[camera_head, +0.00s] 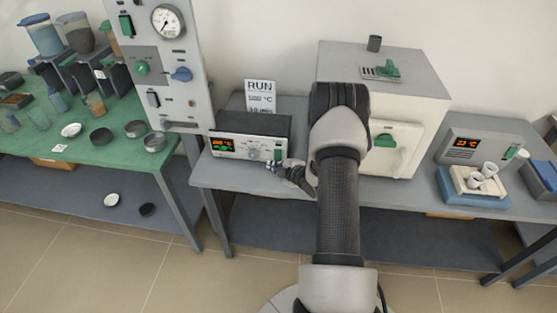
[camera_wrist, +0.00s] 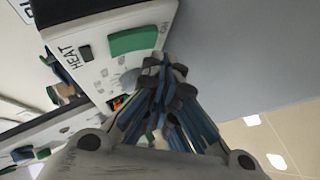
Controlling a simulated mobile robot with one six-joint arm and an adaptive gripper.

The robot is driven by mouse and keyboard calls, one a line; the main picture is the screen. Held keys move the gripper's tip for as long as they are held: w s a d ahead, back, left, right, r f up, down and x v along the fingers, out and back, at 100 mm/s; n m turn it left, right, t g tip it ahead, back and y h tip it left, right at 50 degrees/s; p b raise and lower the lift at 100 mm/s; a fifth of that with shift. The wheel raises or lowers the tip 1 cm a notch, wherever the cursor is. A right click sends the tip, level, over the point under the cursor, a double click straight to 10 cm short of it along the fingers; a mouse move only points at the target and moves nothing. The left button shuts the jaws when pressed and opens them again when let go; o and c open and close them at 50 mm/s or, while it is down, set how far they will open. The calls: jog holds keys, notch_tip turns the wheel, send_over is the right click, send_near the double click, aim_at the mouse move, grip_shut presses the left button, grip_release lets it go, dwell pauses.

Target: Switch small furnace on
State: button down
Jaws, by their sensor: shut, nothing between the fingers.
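A dark-topped control box (camera_head: 250,124) with a pale front, a lit display (camera_head: 222,145), a knob and a green switch (camera_head: 278,153) stands on the grey table, left of my arm. My gripper (camera_head: 272,165) is shut and empty, low at the right end of the box's front. In the wrist view, the panel (camera_wrist: 92,62) carries the word HEAT and a large green rocker switch (camera_wrist: 133,40). My shut fingers (camera_wrist: 160,68) are just below this switch, over the panel's lower edge near the grey knob. I cannot tell whether they touch it.
A grey unit (camera_head: 482,147) with a lit display is at right. A gauge panel (camera_head: 165,60) rises at left beside a green bench (camera_head: 100,165) with dishes.

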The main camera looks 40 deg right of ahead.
jog(key=shift+w+d, duration=0.1)
jog(key=shift+w+d+f+b, duration=0.1)
jog(key=shift+w+d+b, duration=0.15)
jog(key=shift+b, duration=0.15)
jog(key=shift+w+d, duration=0.15)
jog(key=shift+d, duration=0.1)
dwell(0.6)
dwell(0.3)
jog(key=shift+s+a, duration=0.5)
jog(key=shift+a, duration=0.1)
jog(key=shift+s+a+r+b, duration=0.15)
jog(key=shift+s+a+r, duration=0.05)
jog(key=shift+s+a, duration=0.7)
jog(key=shift+s+a+r+b, duration=0.2)
jog(key=shift+s+a, duration=0.5)
jog(key=shift+a, duration=0.3)
